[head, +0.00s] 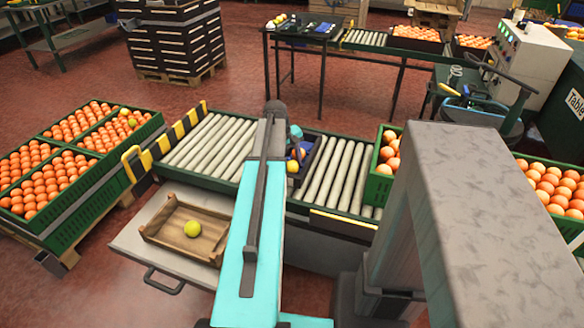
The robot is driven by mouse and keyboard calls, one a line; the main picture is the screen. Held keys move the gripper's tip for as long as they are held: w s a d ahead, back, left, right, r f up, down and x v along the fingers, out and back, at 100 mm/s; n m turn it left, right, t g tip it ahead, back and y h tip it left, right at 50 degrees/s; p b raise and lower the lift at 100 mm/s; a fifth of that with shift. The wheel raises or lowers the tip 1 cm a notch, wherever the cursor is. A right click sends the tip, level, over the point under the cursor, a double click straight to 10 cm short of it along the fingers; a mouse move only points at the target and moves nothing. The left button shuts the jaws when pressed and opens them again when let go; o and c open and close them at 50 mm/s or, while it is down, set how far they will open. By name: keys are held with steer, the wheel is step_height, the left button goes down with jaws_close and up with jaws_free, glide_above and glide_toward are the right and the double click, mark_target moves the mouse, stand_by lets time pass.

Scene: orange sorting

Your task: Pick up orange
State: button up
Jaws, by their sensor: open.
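Oranges stand in several places. Another yellow-green fruit (192,229) lies in a wooden tray (160,238) left of my arm. A green crate of oranges (378,186) stands at the right end of the rollers, partly hidden by my grey column.
Green crates full of oranges (95,187) stand on a pallet at the left. Another full crate (560,220) is at the right. Yellow-black striped guards (180,130) edge the conveyor (213,145).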

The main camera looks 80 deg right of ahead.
mark_target(290, 163)
steer(key=c, duration=0.7)
steer(key=shift+c, duration=0.2)
steer(key=shift+s+d+r+v, duration=0.1)
steer(key=shift+s+d+v, duration=0.15)
steer(key=shift+v, duration=1.35)
steer(key=shift+s+d+r+v, duration=0.1)
steer(key=shift+s+d+v, duration=0.2)
steer(key=shift+v, duration=1.35)
steer(key=shift+s+d+r+v, duration=0.1)
steer(key=shift+s+v, duration=0.25)
steer(key=shift+v, duration=1.25)
